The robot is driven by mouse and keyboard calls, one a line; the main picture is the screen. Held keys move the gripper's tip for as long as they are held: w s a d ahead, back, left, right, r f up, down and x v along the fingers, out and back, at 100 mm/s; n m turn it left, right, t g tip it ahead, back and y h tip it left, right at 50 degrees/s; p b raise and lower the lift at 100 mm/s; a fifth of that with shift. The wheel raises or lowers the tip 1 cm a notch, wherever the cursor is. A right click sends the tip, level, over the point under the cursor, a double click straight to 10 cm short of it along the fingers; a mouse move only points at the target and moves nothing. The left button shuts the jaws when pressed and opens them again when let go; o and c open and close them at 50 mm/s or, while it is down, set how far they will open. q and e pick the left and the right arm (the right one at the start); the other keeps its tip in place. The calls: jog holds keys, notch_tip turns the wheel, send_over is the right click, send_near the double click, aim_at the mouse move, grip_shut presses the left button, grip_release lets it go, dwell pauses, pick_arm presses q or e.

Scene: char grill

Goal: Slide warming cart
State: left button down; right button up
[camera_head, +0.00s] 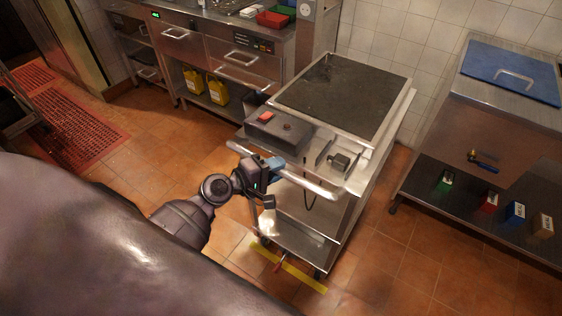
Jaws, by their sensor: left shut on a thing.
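The warming cart (376,157) is a steel trolley with a dark flat top panel, standing in the middle of the view. A steel push handle (312,185) runs along its near side. My left gripper (268,168) is at the left part of this handle and is shut on it; the fingers partly hide the bar. A dark box with a red switch sits on the cart's near left corner. The cart's lower shelf and a wheel show below. My right gripper is not in view.
A steel counter (215,47) with drawers and yellow jugs stands behind left. A steel table (420,165) with a blue board and small boxes on its shelf stands at the right. Yellow tape (290,268) marks the floor by the cart. Tiled floor is clear in front.

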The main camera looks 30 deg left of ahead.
pick_arm(q)
jog(key=shift+s+f, duration=0.15)
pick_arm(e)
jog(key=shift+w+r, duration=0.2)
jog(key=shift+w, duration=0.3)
pick_arm(q)
jog(key=c, duration=1.2)
grip_release()
jog(key=shift+o, duration=1.1)
jog(key=shift+s+a, duration=0.1)
jog(key=shift+s, duration=0.1)
jog(key=shift+o, duration=0.3)
jog(key=shift+w, duration=0.1)
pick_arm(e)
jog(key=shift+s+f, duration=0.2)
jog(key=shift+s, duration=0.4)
pick_arm(q)
jog(key=b+v, duration=0.2)
jog(key=v, duration=0.8)
jog(key=shift+s+a, duration=0.2)
jog(key=shift+s, duration=0.1)
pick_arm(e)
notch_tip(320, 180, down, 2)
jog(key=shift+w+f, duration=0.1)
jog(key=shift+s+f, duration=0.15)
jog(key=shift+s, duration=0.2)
